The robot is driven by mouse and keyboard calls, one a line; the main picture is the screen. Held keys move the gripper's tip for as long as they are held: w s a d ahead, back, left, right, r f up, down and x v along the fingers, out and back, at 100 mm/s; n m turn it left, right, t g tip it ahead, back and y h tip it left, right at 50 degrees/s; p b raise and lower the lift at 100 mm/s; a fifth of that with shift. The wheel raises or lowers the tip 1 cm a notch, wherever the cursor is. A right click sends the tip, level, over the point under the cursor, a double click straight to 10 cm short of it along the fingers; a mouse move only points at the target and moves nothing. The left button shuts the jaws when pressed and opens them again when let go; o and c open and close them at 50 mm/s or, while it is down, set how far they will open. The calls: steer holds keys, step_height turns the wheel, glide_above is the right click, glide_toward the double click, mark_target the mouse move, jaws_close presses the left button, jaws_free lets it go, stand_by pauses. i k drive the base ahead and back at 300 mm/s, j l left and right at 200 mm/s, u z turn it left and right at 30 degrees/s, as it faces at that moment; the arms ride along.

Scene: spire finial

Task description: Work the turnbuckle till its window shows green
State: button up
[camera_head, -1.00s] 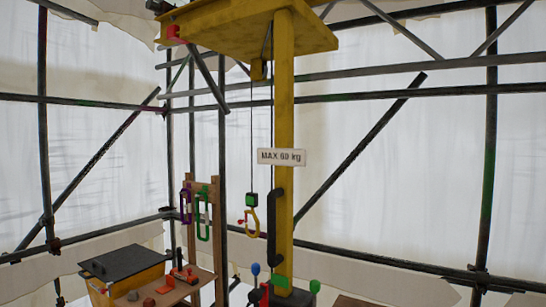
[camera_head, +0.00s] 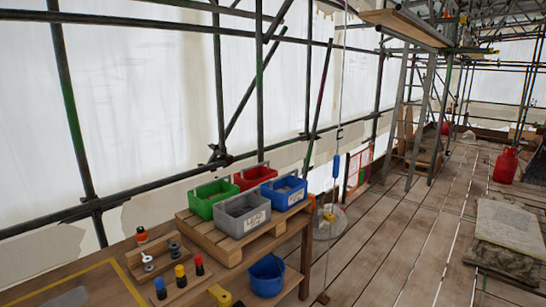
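I cannot make out the turnbuckle or a green window for certain. A thin, taut line (camera_head: 341,80) runs from the top of the view down to the deck beyond the bench. A small blue fitting (camera_head: 336,165) sits on this line at mid-height, and a small yellow piece (camera_head: 329,216) shows lower down beside it. Both are too small to tell what they are. My gripper is not in view.
Green (camera_head: 203,204), grey (camera_head: 240,222), red (camera_head: 254,178) and blue (camera_head: 285,196) bins stand on a pallet (camera_head: 222,245) on the bench. A blue bucket (camera_head: 267,277) is below. A ladder (camera_head: 425,115), a red cylinder (camera_head: 506,165) and covered stacks (camera_head: 508,232) flank open plank deck (camera_head: 415,235).

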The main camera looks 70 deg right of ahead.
mark_target(336, 166)
steer(key=z, duration=2.9)
